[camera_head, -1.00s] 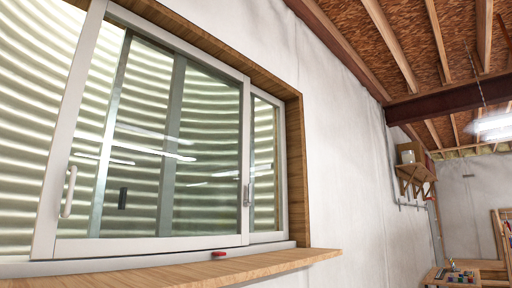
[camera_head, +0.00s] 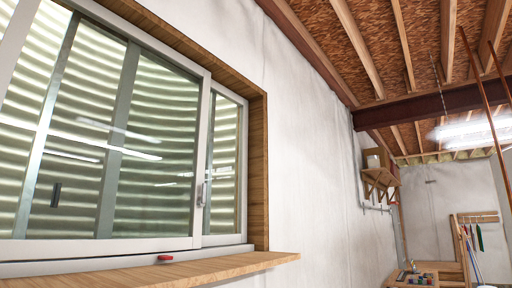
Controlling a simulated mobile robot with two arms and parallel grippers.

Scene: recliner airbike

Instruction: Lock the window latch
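The window (camera_head: 205,130) is on the wall at the left and has a white frame and glass panes. A metal latch (camera_head: 201,193) sits on the upright frame bar between the large pane and the narrow right pane. It is too small to tell whether it is locked. A small red piece (camera_head: 165,258) is on the bottom of the frame, just above the wooden sill; I cannot tell what it is. A dark upright handle-like shape (camera_head: 56,195) shows in the left part of the glass. Neither of my grippers is in view.
A wooden sill (camera_head: 215,268) juts out below the window. A wall shelf (camera_head: 381,183) is farther along the bare wall. A workbench (camera_head: 425,270) with small items stands at the lower right, and a wooden rack (camera_head: 478,217) stands beyond it.

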